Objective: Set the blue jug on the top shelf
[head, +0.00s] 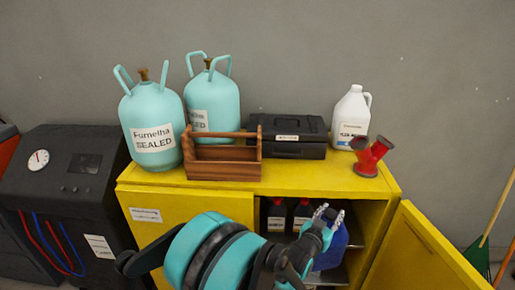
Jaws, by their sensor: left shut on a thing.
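The blue jug (333,251) is at the open right side of the yellow cabinet (300,180), in front of its inner shelf (327,274). My left gripper (328,215) is shut on the upper part of the jug. My arm and gripper hide the jug's left side and its handle. I cannot tell whether the jug's base touches the shelf. My right gripper is not in view.
The cabinet top holds two teal tanks (153,118) (213,103), a wooden tool tray (222,169), a black case (290,136), a white jug (351,117) and a red pipe fitting (371,157). Dark bottles (301,216) stand inside. The right door (425,255) is open. A black machine (70,190) stands left.

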